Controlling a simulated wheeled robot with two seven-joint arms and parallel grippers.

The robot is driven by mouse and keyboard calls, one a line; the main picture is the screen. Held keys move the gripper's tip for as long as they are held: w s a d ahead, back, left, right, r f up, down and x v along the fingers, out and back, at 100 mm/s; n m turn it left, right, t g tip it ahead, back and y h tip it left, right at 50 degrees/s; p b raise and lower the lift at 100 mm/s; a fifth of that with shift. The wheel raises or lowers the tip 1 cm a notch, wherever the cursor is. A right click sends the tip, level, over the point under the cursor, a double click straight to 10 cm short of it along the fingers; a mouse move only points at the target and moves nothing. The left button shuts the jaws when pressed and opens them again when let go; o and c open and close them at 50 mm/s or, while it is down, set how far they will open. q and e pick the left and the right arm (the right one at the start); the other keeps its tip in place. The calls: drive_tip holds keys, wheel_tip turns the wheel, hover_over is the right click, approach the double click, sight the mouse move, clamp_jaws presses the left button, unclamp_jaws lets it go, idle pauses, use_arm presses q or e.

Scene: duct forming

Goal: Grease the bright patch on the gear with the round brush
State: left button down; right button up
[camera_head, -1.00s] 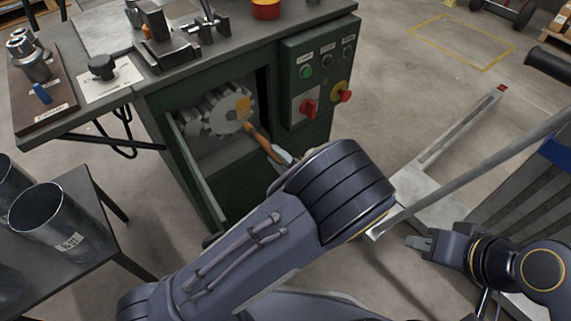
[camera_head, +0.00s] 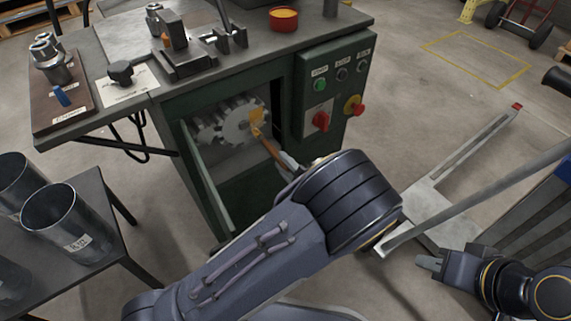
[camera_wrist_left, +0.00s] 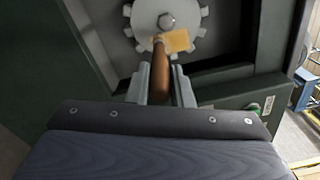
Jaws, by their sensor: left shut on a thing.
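The gear (camera_head: 238,125) sits inside the open recess of the green machine cabinet. It carries a yellow-orange bright patch (camera_head: 257,117) near its right side. In the left wrist view the gear (camera_wrist_left: 143,14) has a central bolt, and the patch (camera_wrist_left: 178,41) lies below right of it. My left gripper (camera_head: 287,162) is shut on the wooden handle of the round brush (camera_head: 270,146); the brush (camera_wrist_left: 160,75) points at the gear. Its tip is at or just before the patch's left edge; contact cannot be told. My right gripper (camera_head: 430,262) is far right, empty; its jaw gap is unclear.
The hinged door (camera_head: 206,178) stands open left of the recess. A control panel (camera_head: 333,95) with a red knob and buttons is right of it. An orange-filled red tin (camera_head: 284,18) stands on the bench top. Metal cylinders (camera_head: 68,225) stand on a side table at left.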

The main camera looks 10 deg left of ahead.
use_arm(q)
drive_tip(key=shift+x, duration=1)
drive_tip(key=w+d+b, duration=0.1)
drive_tip(key=w+d, duration=0.1)
drive_tip(key=d, duration=0.1)
drive_tip(key=shift+w, duration=0.35)
drive_tip(key=shift+s+a, duration=1.4)
drive_tip(key=shift+a, duration=0.15)
drive_tip(key=v, duration=0.6)
drive_tip(key=shift+d, duration=0.1)
